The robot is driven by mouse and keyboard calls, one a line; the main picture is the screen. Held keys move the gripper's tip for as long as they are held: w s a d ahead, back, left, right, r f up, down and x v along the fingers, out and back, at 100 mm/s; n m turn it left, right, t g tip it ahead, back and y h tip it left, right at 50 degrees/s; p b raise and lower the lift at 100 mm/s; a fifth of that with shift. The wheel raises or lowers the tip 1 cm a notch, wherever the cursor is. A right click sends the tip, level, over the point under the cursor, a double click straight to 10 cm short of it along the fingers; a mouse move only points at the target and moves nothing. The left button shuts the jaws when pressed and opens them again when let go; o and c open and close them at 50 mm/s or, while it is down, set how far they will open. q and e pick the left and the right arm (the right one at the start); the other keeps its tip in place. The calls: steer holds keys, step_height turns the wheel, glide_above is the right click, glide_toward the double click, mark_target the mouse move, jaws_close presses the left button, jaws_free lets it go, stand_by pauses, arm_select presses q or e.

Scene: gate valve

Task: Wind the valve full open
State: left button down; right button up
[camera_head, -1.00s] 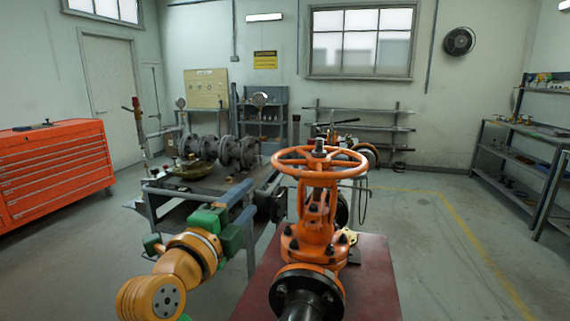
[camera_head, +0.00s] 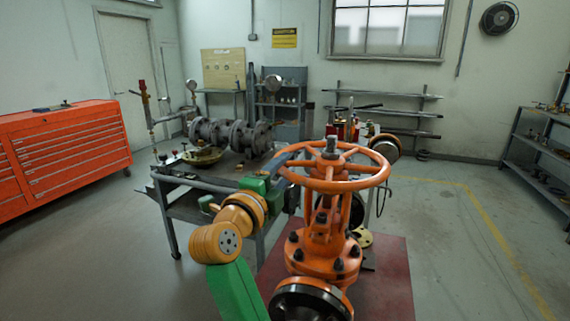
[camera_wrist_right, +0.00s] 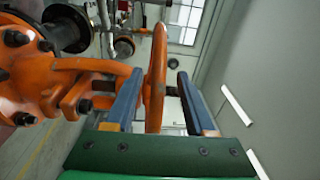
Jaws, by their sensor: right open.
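The orange gate valve (camera_head: 322,232) stands in the middle of the head view, with its spoked orange handwheel (camera_head: 352,185) on top around an upright grey stem (camera_head: 331,146). My right gripper (camera_head: 290,172), green with blue-grey fingers, is at the left side of the wheel and is open. In the right wrist view the handwheel rim (camera_wrist_right: 157,75) passes between the two spread fingers of the gripper (camera_wrist_right: 161,73). Gaps show beside the rim, wider on the right. Part of the fingers is hidden by the rim in the head view. My left gripper is not seen.
The valve stands over a dark red surface (camera_head: 392,280). A grey workbench (camera_head: 185,205) with flanged pipe parts (camera_head: 230,135) stands behind and left. A red tool chest (camera_head: 65,150) is at the far left. Open floor (camera_head: 450,235) lies to the right.

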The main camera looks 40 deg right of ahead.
steer(key=shift+x, duration=0.85)
steer(key=shift+s+a+f, duration=0.1)
steer(key=shift+a, duration=0.1)
steer(key=c, duration=0.4)
jaws_close()
